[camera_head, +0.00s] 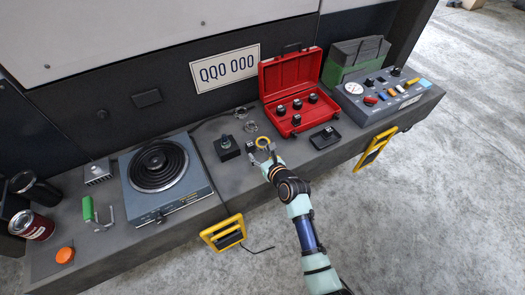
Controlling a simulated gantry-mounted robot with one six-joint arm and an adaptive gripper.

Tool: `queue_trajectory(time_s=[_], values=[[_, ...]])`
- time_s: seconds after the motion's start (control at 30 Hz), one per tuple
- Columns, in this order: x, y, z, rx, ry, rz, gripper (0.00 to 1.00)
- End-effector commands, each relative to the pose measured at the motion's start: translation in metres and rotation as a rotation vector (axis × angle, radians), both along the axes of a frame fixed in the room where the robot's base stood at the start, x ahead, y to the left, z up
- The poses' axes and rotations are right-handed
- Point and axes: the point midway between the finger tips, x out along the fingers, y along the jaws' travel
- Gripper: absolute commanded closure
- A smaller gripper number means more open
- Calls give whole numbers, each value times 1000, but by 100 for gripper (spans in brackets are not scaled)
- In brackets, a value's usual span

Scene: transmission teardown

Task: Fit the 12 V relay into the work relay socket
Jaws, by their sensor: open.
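My gripper (265,158) is over the middle of the bench, its jaws open, with the arm coming in from the lower right. A small dark block (250,146) sits just left of the fingers, and a larger black block with a raised top (226,147) stands further left. A small black tray (325,138) with a dark piece in it lies to the right. Labels are too small to read, so I cannot tell which piece is the 12 V relay or the work socket.
An open red case (290,78) with several black parts stands behind. A grey panel (377,112) with a dial and coloured pieces is at right. A hot plate (191,197), green-handled tool (88,208) and red can (32,225) are at left. Yellow handles (224,232) jut from the front.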

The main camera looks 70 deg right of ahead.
Motion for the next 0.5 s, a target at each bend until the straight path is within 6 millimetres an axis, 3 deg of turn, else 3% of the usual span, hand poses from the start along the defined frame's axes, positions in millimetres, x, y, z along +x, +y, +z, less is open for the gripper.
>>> queue_trajectory(time_s=[0.13,0.5], values=[[-14,11,8,1,2,0,45],[-16,13,7,0,1,0,45]])
